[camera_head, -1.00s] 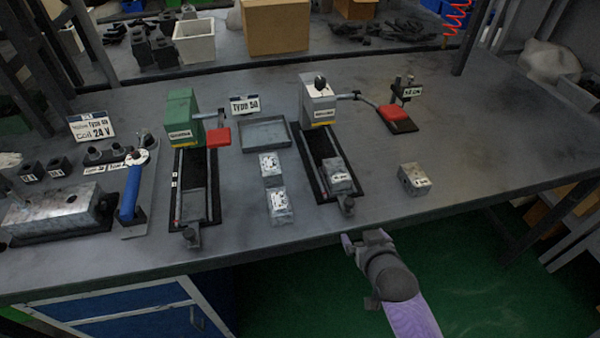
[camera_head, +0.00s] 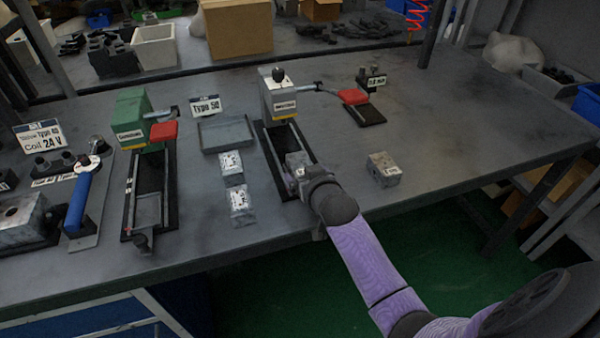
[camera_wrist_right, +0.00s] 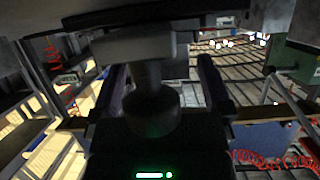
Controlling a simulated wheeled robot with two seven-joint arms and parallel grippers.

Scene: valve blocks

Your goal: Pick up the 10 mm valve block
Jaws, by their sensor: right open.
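My right gripper (camera_head: 299,178) is open at this near end, close to the block. In the right wrist view, its two fingers stand left and right of a dark round knob on a stem (camera_wrist_right: 154,108), with a grey body (camera_wrist_right: 135,45) behind it. I cannot tell whether the fingers touch anything. Another metal block (camera_head: 384,168) lies on the table to the right. I cannot read the size labels on either block. My left gripper is not in view.
A green-headed fixture (camera_head: 133,118) stands left on the table (camera_head: 440,120). A small stand with a red part (camera_head: 368,112) is behind right. The table's right side is clear.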

